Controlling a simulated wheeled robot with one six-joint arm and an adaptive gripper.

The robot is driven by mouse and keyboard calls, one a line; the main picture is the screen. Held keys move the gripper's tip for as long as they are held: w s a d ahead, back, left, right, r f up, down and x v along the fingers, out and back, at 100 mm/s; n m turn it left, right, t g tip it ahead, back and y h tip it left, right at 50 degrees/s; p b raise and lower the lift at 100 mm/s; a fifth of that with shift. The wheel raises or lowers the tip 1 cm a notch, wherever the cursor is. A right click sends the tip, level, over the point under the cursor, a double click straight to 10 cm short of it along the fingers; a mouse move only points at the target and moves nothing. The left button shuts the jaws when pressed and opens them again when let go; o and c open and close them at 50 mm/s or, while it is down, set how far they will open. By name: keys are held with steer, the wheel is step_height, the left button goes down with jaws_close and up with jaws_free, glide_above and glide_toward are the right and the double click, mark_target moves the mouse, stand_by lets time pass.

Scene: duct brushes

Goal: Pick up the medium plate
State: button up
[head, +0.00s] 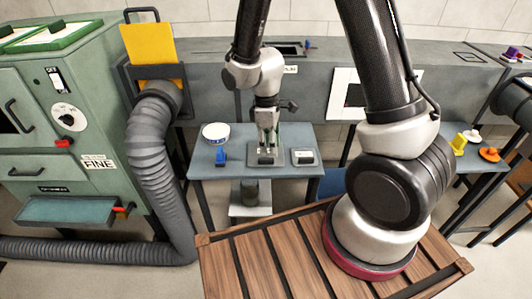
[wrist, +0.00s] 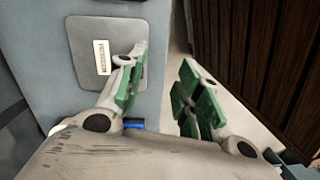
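A small grey plate with a white label (wrist: 86,62) lies flat on the blue-grey table (wrist: 52,105) in the wrist view. The label is too small to read, so I cannot tell whether this is the medium plate. In the head view a grey plate (head: 257,161) lies under my gripper, and a paler plate (head: 304,162) with a dark item lies to its right. My gripper (wrist: 160,92) is open, its green-padded fingers apart with nothing between them. The left finger overlaps the labelled plate's edge in the picture; contact cannot be told.
A white-and-blue bowl (head: 215,131) and a blue object (head: 221,157) stand on the table's left side. A green cabinet (head: 60,120) and thick grey hose (head: 155,150) stand left. A slatted wooden surface (head: 290,255) is in front. A right-hand table (head: 480,160) holds yellow, white and orange items.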

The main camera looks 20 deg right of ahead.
mark_target(266, 159)
steer(key=shift+w+a+r+n+t, duration=0.1)
steer(key=shift+w+a+n+t, duration=0.2)
steer(key=shift+w+n, duration=0.25)
steer(key=shift+w+a+n+t, duration=0.3)
steer(key=shift+w+n, duration=0.15)
steer(key=shift+w, duration=0.2)
steer(key=f, duration=0.7)
steer(key=shift+w+d+f, duration=0.1)
steer(key=shift+d+f, duration=0.3)
jaws_close()
